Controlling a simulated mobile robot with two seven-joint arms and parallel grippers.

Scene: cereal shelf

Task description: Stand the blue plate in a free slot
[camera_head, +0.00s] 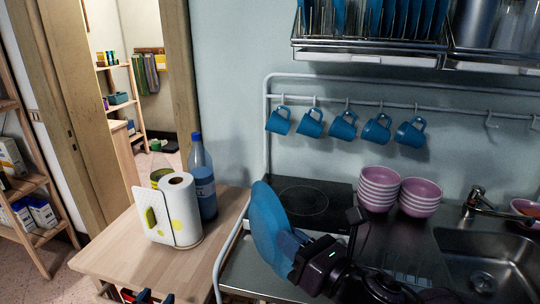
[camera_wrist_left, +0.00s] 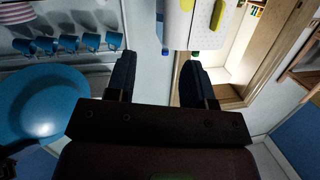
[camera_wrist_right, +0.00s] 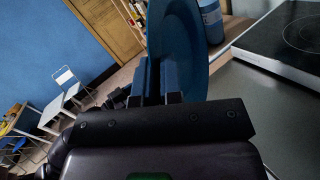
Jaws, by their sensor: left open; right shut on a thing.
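The blue plate (camera_head: 267,228) is held upright, tilted and nearly edge-on, above the counter left of the hob. My right gripper (camera_head: 299,236) is shut on its rim. In the right wrist view the plate (camera_wrist_right: 185,40) stands between the fingers (camera_wrist_right: 158,78). In the left wrist view the plate (camera_wrist_left: 40,100) shows at the left. My left gripper (camera_head: 146,297) is at the bottom edge by the wooden table; in its own view the fingers (camera_wrist_left: 160,80) are apart and empty. The wall rack (camera_head: 365,46) holds several blue plates (camera_head: 385,15); its top is cut off, so free slots cannot be told.
A paper towel roll (camera_head: 180,205) and blue bottle (camera_head: 202,180) stand on the wooden table (camera_head: 120,262). Blue mugs (camera_head: 343,126) hang from a rail below the rack. Pink bowl stacks (camera_head: 378,188) stand between the hob (camera_head: 310,200) and sink (camera_head: 480,265).

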